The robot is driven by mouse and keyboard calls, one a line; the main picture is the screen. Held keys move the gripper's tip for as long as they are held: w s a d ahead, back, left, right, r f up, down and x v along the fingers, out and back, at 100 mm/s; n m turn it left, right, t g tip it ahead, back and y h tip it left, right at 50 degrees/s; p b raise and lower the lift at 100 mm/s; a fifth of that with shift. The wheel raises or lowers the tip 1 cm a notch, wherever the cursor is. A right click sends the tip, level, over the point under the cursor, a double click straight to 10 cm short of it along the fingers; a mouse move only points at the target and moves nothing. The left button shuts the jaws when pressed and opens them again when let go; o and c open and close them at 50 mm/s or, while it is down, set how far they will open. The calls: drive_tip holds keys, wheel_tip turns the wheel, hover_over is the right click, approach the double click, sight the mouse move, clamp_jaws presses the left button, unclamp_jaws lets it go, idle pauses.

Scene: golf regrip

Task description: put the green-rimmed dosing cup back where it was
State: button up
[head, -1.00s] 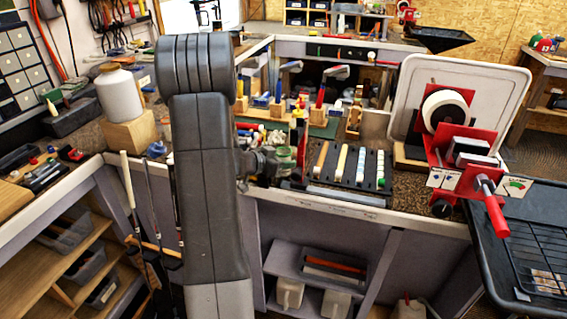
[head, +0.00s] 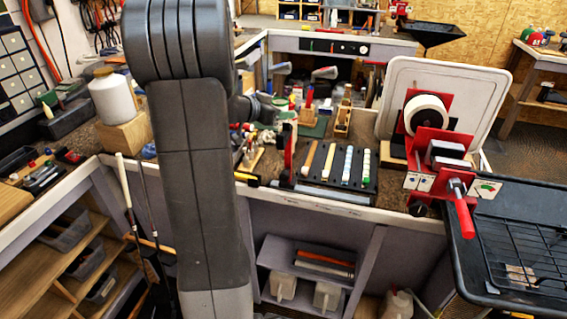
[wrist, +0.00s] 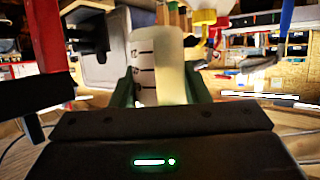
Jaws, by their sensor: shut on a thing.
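My gripper (wrist: 158,88) is shut on the dosing cup (wrist: 147,66), a pale, translucent cup with dark measuring marks on its side. The cup stands roughly upright between the fingers in the wrist view. Its rim is not clear there. In the head view my arm covers much of the left bench. The gripper end (head: 270,106) shows small just right of the arm, over the back of the bench near the club heads. The cup is too small there to make out its rim. The spot under the cup is hidden.
A black rack of coloured grips (head: 336,165) lies on the bench. A red post (head: 290,147) stands at its left. A red clamp with handle (head: 462,208) is at right. A white bottle (head: 114,98) stands on a wooden block at left. Club heads (head: 325,73) stick up behind.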

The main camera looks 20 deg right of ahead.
wheel_tip(320, 180, down, 18)
drive_tip(key=shift+w+r+b, duration=0.1)
drive_tip(key=shift+r+b, duration=0.1)
drive_tip(key=shift+b, duration=0.65)
drive_tip(key=shift+f, duration=0.2)
drive_tip(key=o, duration=1)
drive_tip(key=shift+r, duration=0.1)
drive_tip(key=shift+r, duration=0.1)
drive_tip(key=b+v, duration=0.1)
drive_tip(key=v, duration=1.1)
drive_tip(key=shift+a+r, duration=0.1)
